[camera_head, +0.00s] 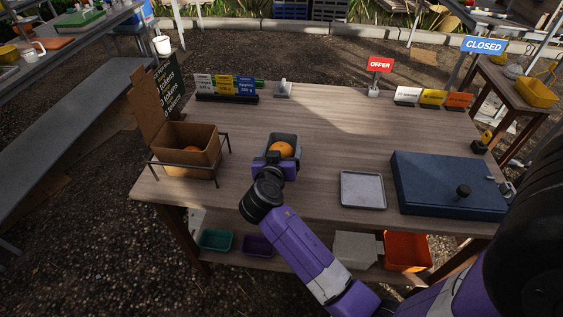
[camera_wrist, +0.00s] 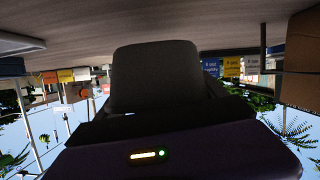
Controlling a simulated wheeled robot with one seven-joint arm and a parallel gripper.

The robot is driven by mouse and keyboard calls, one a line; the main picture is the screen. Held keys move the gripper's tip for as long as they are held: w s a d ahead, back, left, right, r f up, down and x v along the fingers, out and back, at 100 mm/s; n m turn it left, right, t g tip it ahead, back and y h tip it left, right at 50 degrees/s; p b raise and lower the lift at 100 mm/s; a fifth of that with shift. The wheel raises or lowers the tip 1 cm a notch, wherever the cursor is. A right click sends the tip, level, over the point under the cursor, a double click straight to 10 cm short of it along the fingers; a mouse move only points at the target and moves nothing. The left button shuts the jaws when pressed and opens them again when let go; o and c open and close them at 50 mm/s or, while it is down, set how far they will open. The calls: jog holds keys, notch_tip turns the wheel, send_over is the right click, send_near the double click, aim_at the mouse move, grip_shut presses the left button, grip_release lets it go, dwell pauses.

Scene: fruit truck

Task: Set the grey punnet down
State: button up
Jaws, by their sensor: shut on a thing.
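The grey punnet (camera_head: 296,143) is over the middle-left of the wooden table in the head view, with an orange fruit (camera_head: 281,149) in it. My gripper (camera_head: 274,158) is at the punnet's near side and is shut on it. In the wrist view a large dark shape, likely the punnet (camera_wrist: 155,75), fills the middle. The fingertips are hidden. I cannot tell whether the punnet touches the table or hangs just above it.
A cardboard box (camera_head: 184,162) in a wire frame stands to the left. A grey tray (camera_head: 362,190) and a dark blue case (camera_head: 440,185) lie to the right. Signs (camera_head: 226,87) line the far edge. The table (camera_head: 315,120) is clear behind and right of the punnet.

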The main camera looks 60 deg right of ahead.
jog(key=shift+f, duration=2.1)
jog(key=shift+f, duration=0.1)
jog(key=o, duration=1.4)
jog(key=shift+c, duration=0.2)
jog(key=shift+r, duration=0.2)
jog(key=b+v, duration=0.1)
jog(key=v, duration=1.1)
jog(key=shift+f, duration=0.2)
